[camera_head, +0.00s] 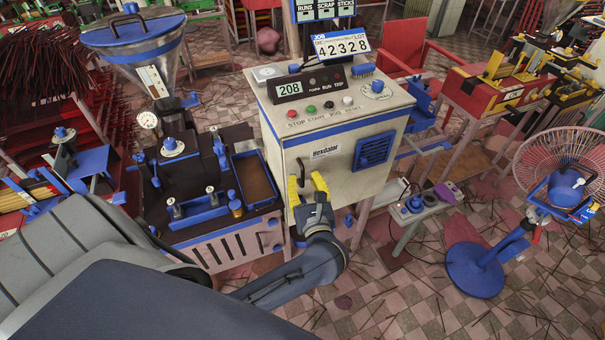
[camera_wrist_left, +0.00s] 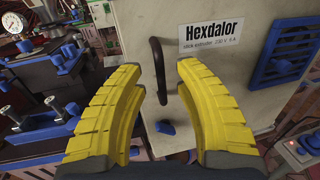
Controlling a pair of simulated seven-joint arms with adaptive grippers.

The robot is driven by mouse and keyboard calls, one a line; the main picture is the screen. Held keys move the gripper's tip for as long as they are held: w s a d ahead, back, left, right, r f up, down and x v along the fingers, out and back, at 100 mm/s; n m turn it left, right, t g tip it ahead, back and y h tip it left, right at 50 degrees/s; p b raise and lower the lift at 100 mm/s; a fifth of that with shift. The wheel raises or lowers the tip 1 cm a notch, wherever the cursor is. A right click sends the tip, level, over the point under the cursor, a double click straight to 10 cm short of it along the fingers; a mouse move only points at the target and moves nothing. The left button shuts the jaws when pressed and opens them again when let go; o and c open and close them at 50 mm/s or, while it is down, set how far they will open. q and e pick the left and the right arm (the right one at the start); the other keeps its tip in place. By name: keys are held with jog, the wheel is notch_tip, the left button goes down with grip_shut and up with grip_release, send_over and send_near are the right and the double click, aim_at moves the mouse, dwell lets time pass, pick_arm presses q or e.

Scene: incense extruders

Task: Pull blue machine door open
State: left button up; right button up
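The machine is a cream cabinet with blue trim, and its front door (camera_head: 340,172) carries a "Hexdalor" label and a blue vent. The door looks shut. A dark vertical handle (camera_wrist_left: 158,70) stands out near the door's left edge; its upper part also shows in the head view (camera_head: 300,170). My left gripper (camera_head: 307,184) is in front of the door's lower left. Its yellow fingers (camera_wrist_left: 158,75) are open, one on each side of the handle in the wrist view. I cannot tell whether they touch it. My right gripper is not in view.
A black extruder bench with a blue tray (camera_head: 257,178) stands close on the left, under a metal hopper (camera_head: 134,40). A small side table (camera_head: 417,208) is at the right. A blue-based fan (camera_head: 475,268) stands farther right. Tiled floor lies in front.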

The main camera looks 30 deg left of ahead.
pick_arm(q)
jog(key=shift+x, duration=1.4)
jog(key=shift+c, duration=0.2)
grip_shut()
